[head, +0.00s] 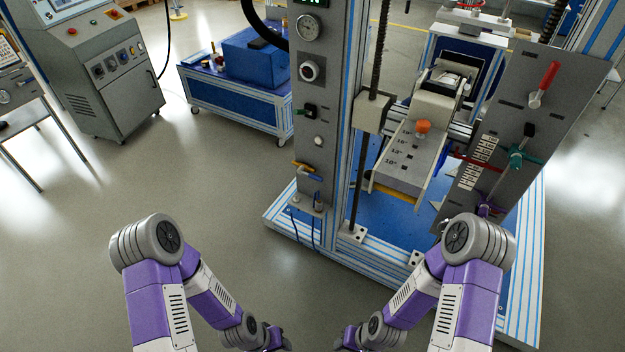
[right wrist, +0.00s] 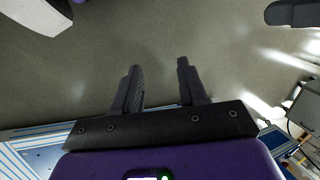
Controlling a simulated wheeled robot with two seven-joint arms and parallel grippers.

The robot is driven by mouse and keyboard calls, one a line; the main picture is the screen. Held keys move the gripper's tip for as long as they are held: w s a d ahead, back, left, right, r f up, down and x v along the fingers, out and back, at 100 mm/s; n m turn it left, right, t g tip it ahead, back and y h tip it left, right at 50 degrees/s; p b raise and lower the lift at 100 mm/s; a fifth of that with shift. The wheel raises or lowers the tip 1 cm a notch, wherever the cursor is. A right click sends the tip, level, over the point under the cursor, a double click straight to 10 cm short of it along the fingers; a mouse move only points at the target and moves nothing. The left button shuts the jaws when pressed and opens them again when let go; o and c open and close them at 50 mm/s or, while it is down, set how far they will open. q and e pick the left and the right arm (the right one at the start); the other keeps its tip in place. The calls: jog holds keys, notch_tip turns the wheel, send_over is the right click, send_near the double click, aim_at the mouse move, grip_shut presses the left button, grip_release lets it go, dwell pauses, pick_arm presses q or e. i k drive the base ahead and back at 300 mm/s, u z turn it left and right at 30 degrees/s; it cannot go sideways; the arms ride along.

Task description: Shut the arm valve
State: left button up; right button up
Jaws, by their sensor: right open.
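A grey test rig stands ahead with valve handles on two upright panels; no readable label shows which is the arm valve. The right panel (head: 563,70) carries a red lever (head: 544,84), a teal handle (head: 517,158) and a purple handle (head: 488,207). The left panel (head: 318,100) carries a yellow lever (head: 303,166) and a blue lever (head: 307,175) low down. My right gripper (right wrist: 158,64) is open and empty over floor, apart from the rig. My left gripper (head: 278,342) is at the bottom edge of the head view, its fingers unclear.
Between the panels is a grey inclined block with an orange knob (head: 423,127). The rig's blue-striped base frame (head: 345,258) juts towards me. A blue cart (head: 238,100) and a grey control cabinet (head: 105,75) stand at the left. The floor (head: 215,190) before them is clear.

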aim_at(311, 175)
jog(key=k, duration=0.5)
jog(key=u, duration=0.85)
jog(key=i, duration=0.55)
jog(key=z, duration=0.7)
jog(key=i, duration=1)
